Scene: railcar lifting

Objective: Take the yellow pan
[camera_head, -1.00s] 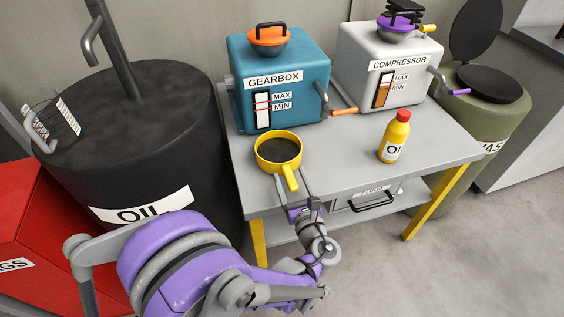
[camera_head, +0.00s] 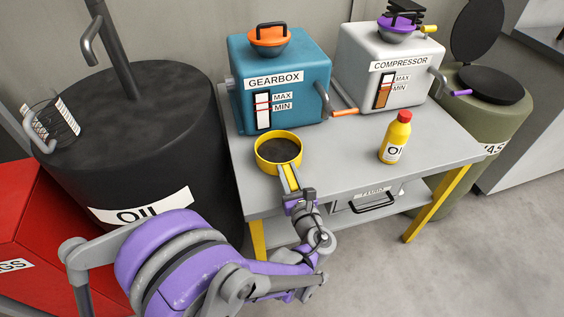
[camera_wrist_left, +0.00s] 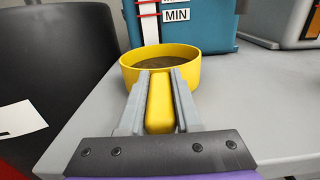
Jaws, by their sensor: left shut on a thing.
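The yellow pan (camera_head: 278,137) is a round yellow dish with a dark inside. It stands on the left part of the grey table, in front of the gearbox. Its handle points toward me. My left gripper (camera_head: 289,181) is shut on the handle, with one finger along each side. In the left wrist view the pan (camera_wrist_left: 160,57) is straight ahead, and its handle lies between the fingers of my left gripper (camera_wrist_left: 160,97). Part of the handle is hidden by the gripper in the head view. My right gripper is not in view.
The grey table (camera_head: 345,172) carries the blue gearbox (camera_head: 300,75), the white compressor (camera_head: 412,65) and a yellow oil bottle (camera_head: 394,140) with a red cap. A black oil drum (camera_head: 150,120) stands left, beside a red box (camera_head: 40,240). A green bin (camera_head: 495,122) stands right.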

